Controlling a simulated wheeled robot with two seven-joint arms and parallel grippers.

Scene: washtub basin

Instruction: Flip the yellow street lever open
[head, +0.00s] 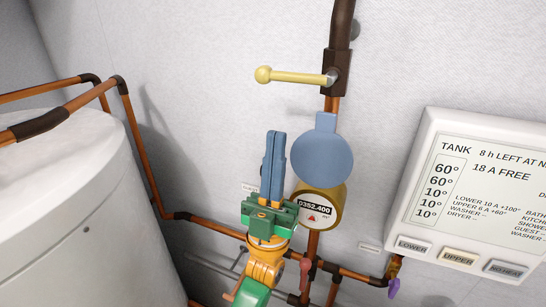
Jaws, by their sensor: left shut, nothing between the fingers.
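The yellow lever (296,77) is a pale yellow bar with a round knob at its left end. It lies nearly level, crosswise to the vertical pipe, and joins a dark brown fitting (336,73) at its right end. My left gripper (275,135) has blue fingers and a green body and points upward. Its fingers are shut with nothing between them. In the picture the fingertips are below the lever, apart from it. My right gripper is not in view.
A round blue disc (321,160) and a brass meter (330,212) are right of my left gripper. A white tank (70,210) fills the left side. A white control panel (480,195) is at the right. Copper pipes (140,150) run along the wall.

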